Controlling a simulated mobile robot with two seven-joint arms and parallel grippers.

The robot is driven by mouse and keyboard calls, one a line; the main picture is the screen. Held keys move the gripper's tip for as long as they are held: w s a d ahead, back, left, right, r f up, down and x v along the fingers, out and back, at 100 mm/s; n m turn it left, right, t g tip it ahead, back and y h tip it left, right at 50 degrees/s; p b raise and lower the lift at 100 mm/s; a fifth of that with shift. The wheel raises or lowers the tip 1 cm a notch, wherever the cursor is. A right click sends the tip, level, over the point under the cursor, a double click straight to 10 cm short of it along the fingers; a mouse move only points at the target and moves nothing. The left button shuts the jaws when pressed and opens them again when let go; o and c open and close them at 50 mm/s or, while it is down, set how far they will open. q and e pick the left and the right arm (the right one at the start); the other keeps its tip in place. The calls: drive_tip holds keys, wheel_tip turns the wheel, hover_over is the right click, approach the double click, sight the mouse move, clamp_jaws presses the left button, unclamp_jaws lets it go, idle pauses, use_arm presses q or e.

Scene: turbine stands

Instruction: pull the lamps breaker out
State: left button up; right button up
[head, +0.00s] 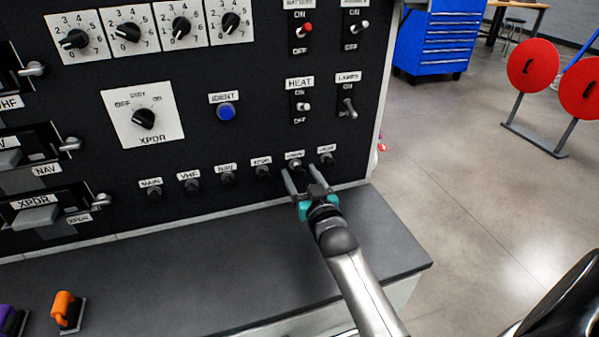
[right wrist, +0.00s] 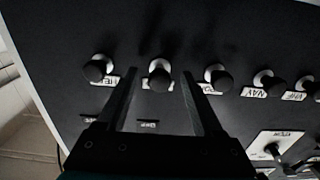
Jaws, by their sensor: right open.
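The lamps breaker (head: 296,164) is a small black knob, fifth from the left in the bottom row of the panel. Its label is partly blurred. My right gripper (head: 301,178) is open in front of it, fingers pointing at the panel. In the right wrist view the lamps breaker (right wrist: 159,78) shows between the two spread fingers, with a gap on each side. I cannot tell how deep the fingertips reach past the knob. My left gripper is not in view.
The heat breaker (head: 327,160) sits close on the right and the XPDR breaker (head: 262,172) on the left. The lamps switch (head: 348,108) is above. A dark ledge (head: 220,280) below holds an orange handle (head: 65,308) at its left.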

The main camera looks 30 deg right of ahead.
drive_tip(key=shift+o, duration=0.8)
drive_tip(key=shift+s, duration=0.1)
drive_tip(key=shift+p+v, duration=1.05)
drive_tip(key=shift+v, duration=0.25)
drive_tip(key=p+v, duration=0.2)
drive_tip(key=v, duration=0.2)
drive_tip(key=shift+s, duration=0.15)
drive_tip(key=shift+a, duration=0.1)
